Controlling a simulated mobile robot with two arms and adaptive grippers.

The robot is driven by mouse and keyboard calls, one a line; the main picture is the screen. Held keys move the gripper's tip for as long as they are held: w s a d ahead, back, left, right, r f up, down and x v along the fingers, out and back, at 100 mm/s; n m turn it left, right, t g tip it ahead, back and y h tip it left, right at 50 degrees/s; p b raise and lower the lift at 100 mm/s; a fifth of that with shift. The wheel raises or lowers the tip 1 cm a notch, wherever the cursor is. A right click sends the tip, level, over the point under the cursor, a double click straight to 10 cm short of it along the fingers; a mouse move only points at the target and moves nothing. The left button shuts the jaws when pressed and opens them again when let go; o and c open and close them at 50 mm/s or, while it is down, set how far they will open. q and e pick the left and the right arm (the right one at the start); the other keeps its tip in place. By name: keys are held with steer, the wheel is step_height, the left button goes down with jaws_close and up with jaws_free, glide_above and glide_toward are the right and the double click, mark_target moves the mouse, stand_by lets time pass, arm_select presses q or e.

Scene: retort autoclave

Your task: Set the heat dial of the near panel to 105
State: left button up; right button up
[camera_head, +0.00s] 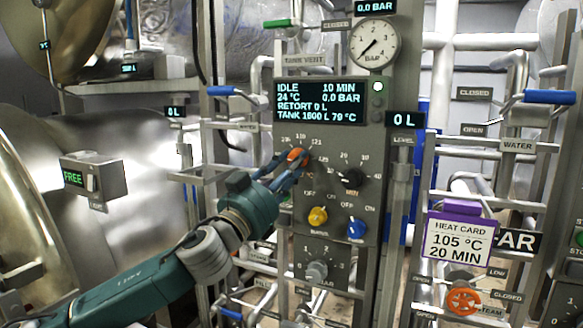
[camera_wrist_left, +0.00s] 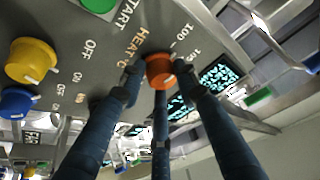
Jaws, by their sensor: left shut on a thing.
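The near panel (camera_head: 285,215) is grey, with a dark display (camera_head: 318,101) reading IDLE, 10 MIN, 24 °C, 0.0 BAR. Its orange heat dial (camera_head: 298,155) is at the panel's left, partly covered by my left gripper (camera_head: 291,168). In the left wrist view the orange dial (camera_wrist_left: 159,71) sits between the blue-grey fingertips, which are shut on it. The marks 100 and 105 show beside the dial there, and 121 and 125 in the head view. The dial's pointer cannot be read clearly. A heat card (camera_head: 458,240) reads 105 °C, 20 MIN. My right gripper is out of view.
A black MIN dial (camera_head: 351,179) is right of the heat dial. A yellow knob (camera_head: 317,216) and a blue knob (camera_head: 356,229) are below, with a grey knob (camera_head: 316,270) lower still. Pipes and a blue-handled lever (camera_head: 549,97) stand at the right.

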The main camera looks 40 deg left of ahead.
arm_select(q)
steer(key=shift+s+a+r+m+h, duration=0.1)
steer(key=shift+r+m+h, duration=0.15)
steer(key=shift+m, duration=0.3)
steer(key=shift+a+r+m+h, duration=0.1)
steer(key=shift+m+h, duration=0.25)
steer(key=shift+m, duration=0.2)
steer(key=shift+r+m+p, duration=0.15)
steer(key=shift+m+p, duration=0.4)
steer(key=shift+m, duration=0.05)
steer(key=m+h+p, duration=0.1)
steer(key=p, duration=0.1)
steer(key=m+g+p, duration=0.1)
steer(key=m+p, duration=0.1)
steer(key=m+h+p, duration=0.1)
steer(key=m+p, duration=0.1)
steer(key=p, duration=0.1)
steer(key=shift+r+g+h, duration=0.3)
steer(key=shift+f+m+p, duration=0.2)
steer(key=shift+m+p, duration=0.5)
steer(key=shift+p, duration=0.15)
steer(key=o, duration=1.1)
steer(key=shift+d+f+g, duration=0.1)
steer(key=shift+g, duration=0.2)
steer(key=shift+f, duration=0.15)
